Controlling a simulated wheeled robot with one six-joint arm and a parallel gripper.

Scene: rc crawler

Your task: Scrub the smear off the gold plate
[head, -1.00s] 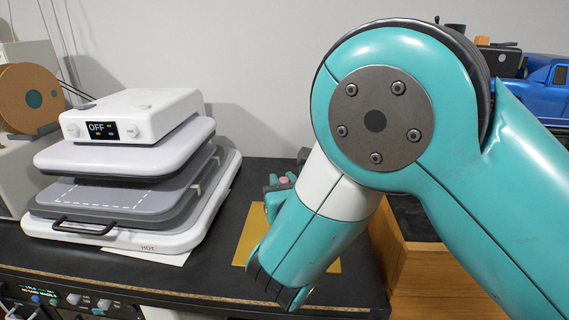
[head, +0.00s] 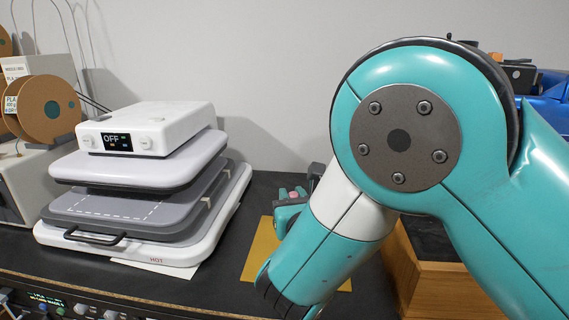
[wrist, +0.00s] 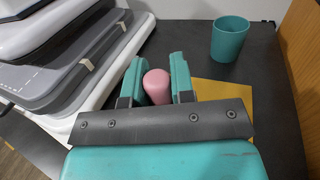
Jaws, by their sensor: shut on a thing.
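The gold plate (head: 262,250) lies flat on the dark bench, partly hidden behind my arm in the head view. It also shows in the wrist view (wrist: 225,93), to the right of and under my gripper (wrist: 155,80). My gripper is shut on a pink rounded thing (wrist: 157,86), which sits between its two teal fingers. What lies under the pink thing is hidden, so I cannot tell whether it touches the plate. No smear shows on the visible parts of the plate.
A heat press (head: 140,190) with an "OFF" display stands left of the plate. A teal cup (wrist: 231,38) stands on the bench beyond the plate. A wooden box (head: 430,275) is close on the right. Orange spools (head: 48,108) are at the far left.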

